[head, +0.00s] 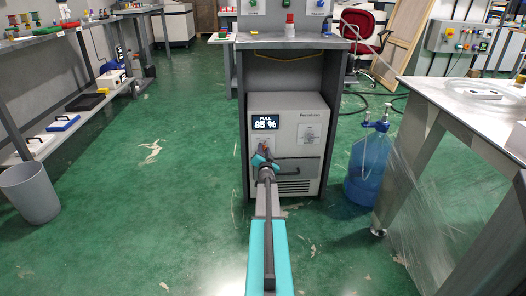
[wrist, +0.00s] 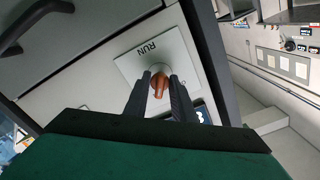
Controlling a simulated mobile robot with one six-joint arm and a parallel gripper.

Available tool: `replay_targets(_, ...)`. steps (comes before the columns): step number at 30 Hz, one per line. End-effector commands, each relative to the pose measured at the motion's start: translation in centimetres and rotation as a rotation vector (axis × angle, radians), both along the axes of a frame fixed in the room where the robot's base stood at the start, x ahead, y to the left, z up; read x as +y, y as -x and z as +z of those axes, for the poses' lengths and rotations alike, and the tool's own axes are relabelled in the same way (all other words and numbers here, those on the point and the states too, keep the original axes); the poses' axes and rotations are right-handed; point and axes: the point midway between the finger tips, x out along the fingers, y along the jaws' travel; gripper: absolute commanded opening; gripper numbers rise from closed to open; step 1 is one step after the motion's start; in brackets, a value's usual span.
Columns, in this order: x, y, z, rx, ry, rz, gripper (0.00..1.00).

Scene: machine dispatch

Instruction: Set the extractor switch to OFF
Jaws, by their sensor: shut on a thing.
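The extractor (head: 312,118) is a pale grey box under a grey bench, with a dark display reading "PULL 65 %". Its switch is an orange-red knob on a light plate (wrist: 178,50) marked "RUN" in the wrist view. My gripper (head: 264,157) reaches the front of the box just below the display. In the wrist view my gripper (wrist: 160,78) has its two dark fingers on either side of the switch knob (wrist: 159,86), shut on it. An OFF mark cannot be made out.
A blue jug (head: 367,168) with a pump top stands on the floor right of the extractor. A metal table (head: 470,105) is at the right. A grey bin (head: 29,192) and shelves are at the left. The green floor left of my arm is clear.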

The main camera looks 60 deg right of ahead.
Motion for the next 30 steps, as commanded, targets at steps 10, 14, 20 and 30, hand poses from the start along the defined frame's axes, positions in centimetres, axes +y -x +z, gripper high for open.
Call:
replay_targets(10, -0.54, -0.14, 0.18, 0.027, 0.023, -0.001, 0.01)
replay_targets(14, -0.57, -0.11, 0.19, 0.037, 0.030, -0.001, 0.01)
replay_targets(20, -0.60, -0.07, 0.22, 0.060, 0.047, -0.001, 0.01)
replay_targets(30, -0.65, 0.01, 0.22, 0.195, 0.144, -0.002, 0.01)
